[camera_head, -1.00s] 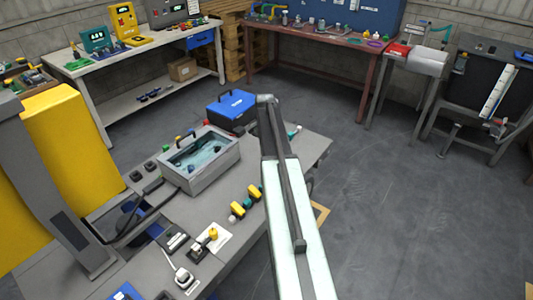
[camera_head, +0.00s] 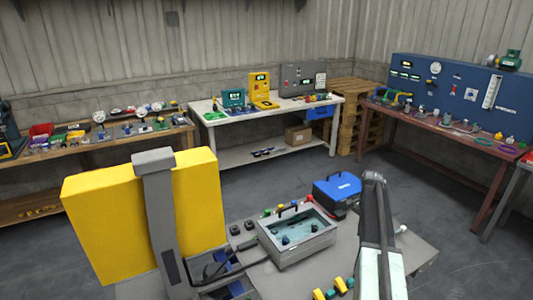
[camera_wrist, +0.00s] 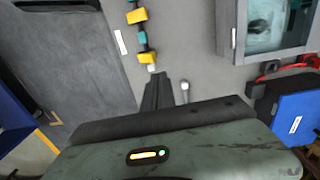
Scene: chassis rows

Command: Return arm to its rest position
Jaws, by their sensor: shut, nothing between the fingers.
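My arm (camera_head: 384,245) stands at the lower right of the head view, in front of the grey bench. My gripper (camera_wrist: 158,78) shows in the wrist view as dark narrow fingers, shut and empty, above the bench top. A yellow and teal part (camera_wrist: 141,16) lies on the bench just beyond the fingertips. I cannot make out the fingertips in the head view.
On the bench stand an open grey tank (camera_head: 297,258) of liquid and a blue toolbox (camera_head: 337,190). A yellow panel (camera_head: 105,225) with a grey post stands at left. Workbenches, including a white one (camera_head: 215,119), line the back walls. Floor between is clear.

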